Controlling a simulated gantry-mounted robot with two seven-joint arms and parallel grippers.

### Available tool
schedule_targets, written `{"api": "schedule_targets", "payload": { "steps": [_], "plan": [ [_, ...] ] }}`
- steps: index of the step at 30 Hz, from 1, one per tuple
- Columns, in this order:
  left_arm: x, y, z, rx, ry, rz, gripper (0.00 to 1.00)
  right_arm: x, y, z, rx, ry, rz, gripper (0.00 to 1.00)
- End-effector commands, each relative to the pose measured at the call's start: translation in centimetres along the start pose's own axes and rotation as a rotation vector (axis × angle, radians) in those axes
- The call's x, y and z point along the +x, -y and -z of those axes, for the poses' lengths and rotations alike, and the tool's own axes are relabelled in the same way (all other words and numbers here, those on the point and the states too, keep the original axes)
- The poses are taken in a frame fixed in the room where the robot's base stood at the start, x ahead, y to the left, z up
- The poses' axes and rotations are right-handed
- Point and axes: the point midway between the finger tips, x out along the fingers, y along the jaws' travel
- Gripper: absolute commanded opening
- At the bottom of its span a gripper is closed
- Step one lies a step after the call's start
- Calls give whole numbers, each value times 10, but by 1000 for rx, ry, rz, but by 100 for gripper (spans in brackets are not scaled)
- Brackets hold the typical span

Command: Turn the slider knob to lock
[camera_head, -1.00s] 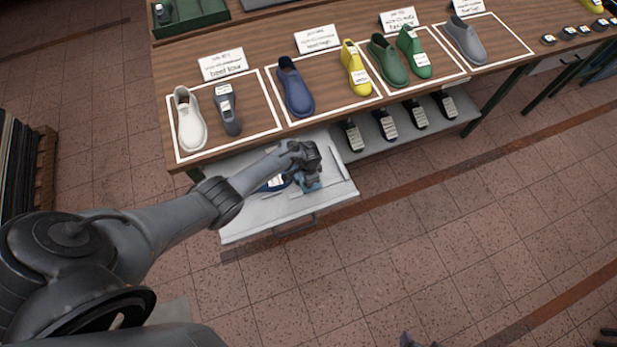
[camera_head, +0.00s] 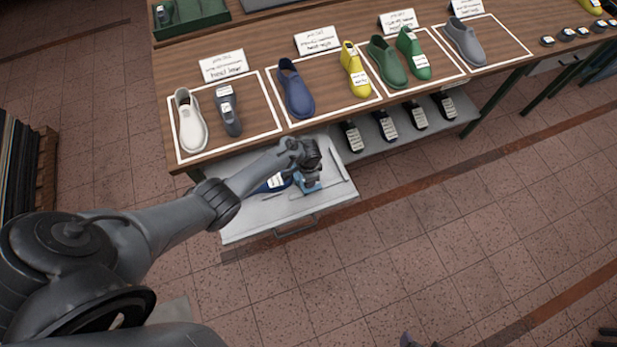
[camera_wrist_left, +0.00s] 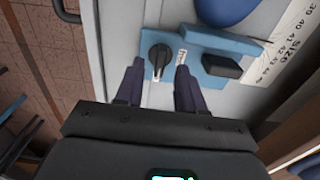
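The black slider knob (camera_wrist_left: 159,60) sits on a blue fixture (camera_wrist_left: 208,58) in the pulled-out drawer. In the left wrist view, my left gripper (camera_wrist_left: 160,72) is open. Its two dark fingers stand apart on either side of the knob's near end, with no visible grip on it. In the head view, my left gripper (camera_head: 309,180) is over the blue fixture (camera_head: 308,187) and my wrist hides the knob. Two small dark tips at the bottom edge of the head view may be my right gripper (camera_head: 420,343); their state is unclear.
The light drawer (camera_head: 262,225) extends below the table, with its handle (camera_head: 296,227) in front. A blue last (camera_wrist_left: 222,10) and a printed size scale (camera_wrist_left: 290,45) lie near the fixture. Shoe lasts stand on the table above.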

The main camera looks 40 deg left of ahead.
Motion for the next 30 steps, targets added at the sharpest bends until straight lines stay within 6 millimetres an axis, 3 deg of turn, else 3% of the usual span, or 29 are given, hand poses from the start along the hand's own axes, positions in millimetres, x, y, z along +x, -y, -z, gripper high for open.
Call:
{"api": "schedule_targets", "payload": {
  "steps": [6, 15, 30],
  "plan": [
    [-42, 0, -1, -1, -1, 1, 38, -19, -1, 6, 0, 0, 0, 77],
    [-80, -1, 0, 0, -1, -1, 38, -29, 0, 10, 4, -1, 3, 77],
    [-87, 0, -1, 0, 1, 0, 38, -31, 1, 10, 9, -2, 7, 77]
  ]
}}
